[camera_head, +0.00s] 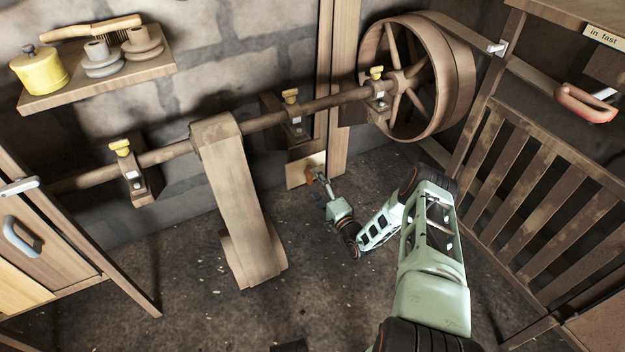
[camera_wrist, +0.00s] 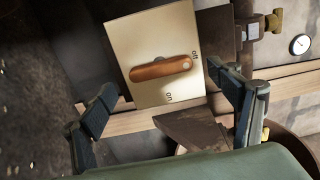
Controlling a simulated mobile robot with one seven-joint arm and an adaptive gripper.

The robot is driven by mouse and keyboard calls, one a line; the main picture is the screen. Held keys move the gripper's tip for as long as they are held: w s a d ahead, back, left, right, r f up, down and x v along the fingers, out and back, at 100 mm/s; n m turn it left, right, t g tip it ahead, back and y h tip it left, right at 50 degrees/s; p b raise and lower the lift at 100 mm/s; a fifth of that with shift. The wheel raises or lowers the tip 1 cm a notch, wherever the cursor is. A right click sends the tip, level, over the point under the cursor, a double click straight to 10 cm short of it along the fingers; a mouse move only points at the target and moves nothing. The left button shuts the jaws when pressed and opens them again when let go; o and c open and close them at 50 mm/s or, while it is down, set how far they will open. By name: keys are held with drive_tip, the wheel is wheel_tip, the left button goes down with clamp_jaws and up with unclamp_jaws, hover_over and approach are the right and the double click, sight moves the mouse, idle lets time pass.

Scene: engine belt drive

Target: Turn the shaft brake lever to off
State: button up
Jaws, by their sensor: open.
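The shaft brake lever (camera_wrist: 160,68) is an orange-brown handle on a cream plate (camera_wrist: 150,25). In the wrist view it lies nearly level, its right end just below the word "off"; the word "on" is lower on the plate. In the head view the lever (camera_head: 309,175) and plate (camera_head: 292,176) are low on the wall beneath the line shaft. My gripper (camera_head: 317,172) is close in front of the plate. In the wrist view my gripper (camera_wrist: 170,84) is open and empty, its fingers apart to the left and right, below the lever. I cannot tell whether they touch anything.
The line shaft (camera_head: 265,118) with its large wheel (camera_head: 365,65) runs above the plate. A wide belt (camera_head: 240,200) drops to the floor on the left. A slatted wooden rail (camera_head: 530,185) stands right of my arm. The floor between is mostly clear.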

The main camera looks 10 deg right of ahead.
drive_tip(key=v, duration=0.8)
drive_tip(key=shift+s, duration=0.25)
drive_tip(key=shift+d, duration=0.1)
